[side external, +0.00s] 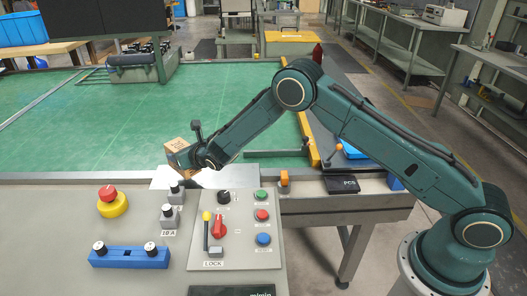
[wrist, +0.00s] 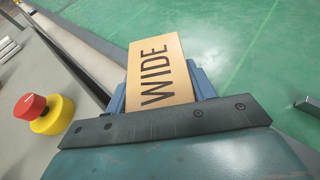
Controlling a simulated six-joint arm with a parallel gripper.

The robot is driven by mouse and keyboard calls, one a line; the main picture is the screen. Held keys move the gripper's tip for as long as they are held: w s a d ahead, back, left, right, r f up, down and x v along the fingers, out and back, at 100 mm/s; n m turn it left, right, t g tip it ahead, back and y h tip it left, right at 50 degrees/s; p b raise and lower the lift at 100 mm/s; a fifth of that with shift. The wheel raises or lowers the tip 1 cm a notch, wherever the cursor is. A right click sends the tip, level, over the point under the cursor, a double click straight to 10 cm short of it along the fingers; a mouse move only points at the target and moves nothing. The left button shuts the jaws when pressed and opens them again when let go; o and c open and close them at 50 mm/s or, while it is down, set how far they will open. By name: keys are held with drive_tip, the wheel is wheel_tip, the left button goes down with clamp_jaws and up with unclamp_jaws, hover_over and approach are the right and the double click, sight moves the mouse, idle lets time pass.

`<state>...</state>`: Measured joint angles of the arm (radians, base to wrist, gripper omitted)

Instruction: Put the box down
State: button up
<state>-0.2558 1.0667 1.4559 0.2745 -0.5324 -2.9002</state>
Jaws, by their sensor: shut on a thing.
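The box (wrist: 158,72) is tan with the black word WIDE on the face toward the wrist camera. My gripper (wrist: 162,92) is shut on it, with blue finger parts showing on both sides of the box. In the side external view the box (side external: 176,146) is at the end of my arm, near the front edge of the green surface. My gripper (side external: 183,158) partly covers it there. I cannot tell whether the box touches the surface below.
The green surface (side external: 100,120) is wide and mostly clear. A yellow rail (side external: 306,138) runs along the right edge.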

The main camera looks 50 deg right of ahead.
drive_tip(key=shift+f, duration=2)
drive_tip(key=shift+f, duration=0.15)
drive_tip(key=o, duration=1.1)
drive_tip(key=shift+r, duration=0.2)
drive_tip(key=shift+v, duration=6)
